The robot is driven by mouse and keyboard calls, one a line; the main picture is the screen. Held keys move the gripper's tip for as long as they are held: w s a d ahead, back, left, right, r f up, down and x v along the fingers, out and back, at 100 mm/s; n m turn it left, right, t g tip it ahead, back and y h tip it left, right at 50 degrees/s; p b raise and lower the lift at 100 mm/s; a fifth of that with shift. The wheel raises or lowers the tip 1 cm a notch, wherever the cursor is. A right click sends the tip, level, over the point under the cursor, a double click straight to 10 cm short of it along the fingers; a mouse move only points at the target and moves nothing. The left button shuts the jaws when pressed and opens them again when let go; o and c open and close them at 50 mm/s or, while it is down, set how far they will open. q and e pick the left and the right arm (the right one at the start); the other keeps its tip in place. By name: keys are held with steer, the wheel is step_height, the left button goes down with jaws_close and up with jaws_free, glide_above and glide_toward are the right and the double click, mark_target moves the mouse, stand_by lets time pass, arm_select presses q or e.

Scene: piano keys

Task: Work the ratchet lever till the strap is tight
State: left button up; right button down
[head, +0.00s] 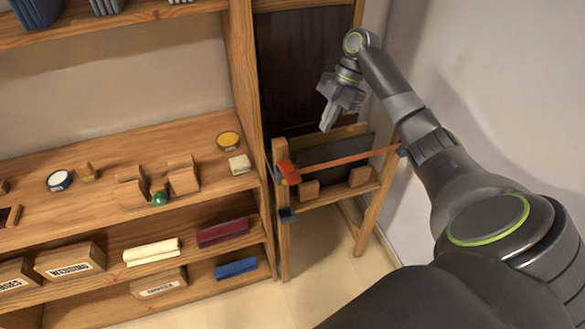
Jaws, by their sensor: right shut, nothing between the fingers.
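An orange strap (345,160) runs across the front of a wooden stand, over a dark panel (340,150). At the strap's left end, on the stand's left post, sits a small red-orange ratchet piece (288,172) with a bit of yellow. It is too small to tell the lever's angle. My right gripper (327,128) is shut and empty. It points down, appearing above the strap and to the right of the ratchet, apart from both. My left gripper is not in view.
A wooden shelf unit (120,133) with tins, wooden blocks, cloth rolls and labelled boxes fills the left. The stand's right post (378,205) is close to the white wall (490,80). A dark block (287,214) sits low on the left post. Floor shows below.

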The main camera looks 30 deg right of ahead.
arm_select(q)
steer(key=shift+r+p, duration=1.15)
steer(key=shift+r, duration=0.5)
arm_select(e)
steer(key=shift+v, duration=1.95)
